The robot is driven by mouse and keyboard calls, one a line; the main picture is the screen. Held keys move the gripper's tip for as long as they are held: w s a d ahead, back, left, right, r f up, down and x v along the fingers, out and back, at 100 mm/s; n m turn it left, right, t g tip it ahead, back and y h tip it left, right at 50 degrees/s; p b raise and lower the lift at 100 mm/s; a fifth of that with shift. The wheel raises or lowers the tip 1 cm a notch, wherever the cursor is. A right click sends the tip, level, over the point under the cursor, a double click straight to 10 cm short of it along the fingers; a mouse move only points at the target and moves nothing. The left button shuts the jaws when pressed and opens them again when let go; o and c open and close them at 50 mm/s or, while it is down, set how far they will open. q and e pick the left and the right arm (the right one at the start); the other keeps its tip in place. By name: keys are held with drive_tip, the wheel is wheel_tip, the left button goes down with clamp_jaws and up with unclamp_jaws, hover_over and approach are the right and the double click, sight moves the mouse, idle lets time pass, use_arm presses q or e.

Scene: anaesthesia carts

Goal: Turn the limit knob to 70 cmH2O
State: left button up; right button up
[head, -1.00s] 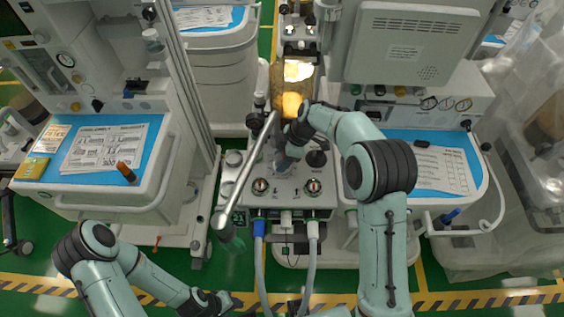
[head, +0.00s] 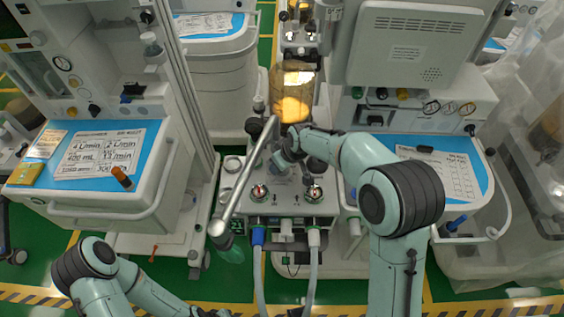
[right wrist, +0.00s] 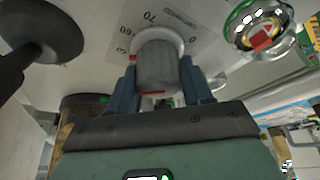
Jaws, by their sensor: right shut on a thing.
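The limit knob (right wrist: 157,68) is a grey ribbed cylinder on a pale round base in the right wrist view. A printed scale beside it shows 70 (right wrist: 149,16) and 60, with further marks partly cut off or hidden. A red mark shows at the left of its base, and another low on the knob. My right gripper (right wrist: 160,80) has its blue fingers on both sides of the knob, shut on it. In the head view my right gripper (head: 281,165) is at the panel (head: 290,200), and the knob is largely hidden. My left gripper (head: 208,313) is at the bottom edge, mostly cut off.
A grey slanted tube (head: 245,175) passes close left of my right gripper. Two round controls with red centres (head: 260,192) (head: 314,193) sit on the panel's front. An amber canister (head: 292,95) stands behind. A black round part (right wrist: 42,30) is near the knob.

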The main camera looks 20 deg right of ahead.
drive_tip(key=m+h+p, duration=0.1)
drive_tip(key=m, duration=0.2)
drive_tip(key=shift+a, duration=0.1)
use_arm(q)
drive_tip(key=shift+w+r, duration=0.25)
drive_tip(key=shift+r, duration=0.25)
drive_tip(key=shift+w+r, duration=0.25)
drive_tip(key=shift+r, duration=0.2)
use_arm(e)
drive_tip(key=shift+m+h, duration=0.6)
drive_tip(key=shift+m, duration=0.8)
drive_tip(key=o, duration=1)
drive_tip(key=shift+o, duration=0.2)
drive_tip(key=shift+s+r, duration=0.15)
drive_tip(key=shift+r, duration=0.35)
use_arm(q)
drive_tip(key=shift+w+r+p, duration=0.25)
drive_tip(key=shift+r+p, duration=0.1)
drive_tip(key=shift+p, duration=0.15)
use_arm(e)
drive_tip(key=v, duration=1.2)
drive_tip(key=shift+s, duration=0.25)
